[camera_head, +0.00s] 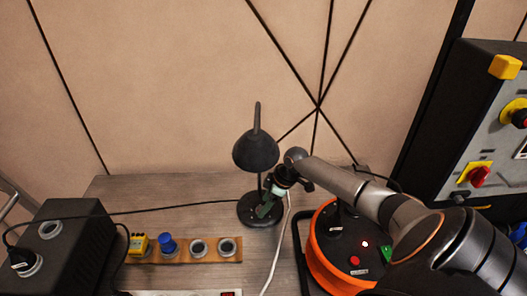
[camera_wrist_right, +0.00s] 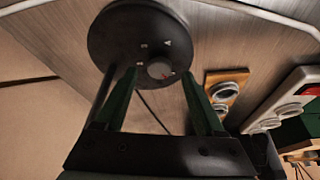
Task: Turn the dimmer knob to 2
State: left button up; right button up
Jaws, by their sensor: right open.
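A black desk lamp (camera_head: 256,150) stands on the wooden table. Its round black base (camera_head: 249,210) also shows in the right wrist view (camera_wrist_right: 115,35). In the head view the knob is hidden by my gripper. My right gripper (camera_head: 268,209) is over the lamp base. In the wrist view its two green fingers are open, one on either side of the knob (camera_wrist_right: 159,76); I cannot tell whether they touch it. My left gripper is not in view.
A wooden strip with round sockets (camera_head: 183,257) and blue and yellow plugs lies to the left. A black box (camera_head: 68,240) stands at far left. An orange cable reel (camera_head: 322,258) is under my right arm. A control panel (camera_head: 490,150) stands at right. A white cable passes the base.

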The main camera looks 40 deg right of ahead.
jog(key=shift+x, duration=0.85)
grip_shut()
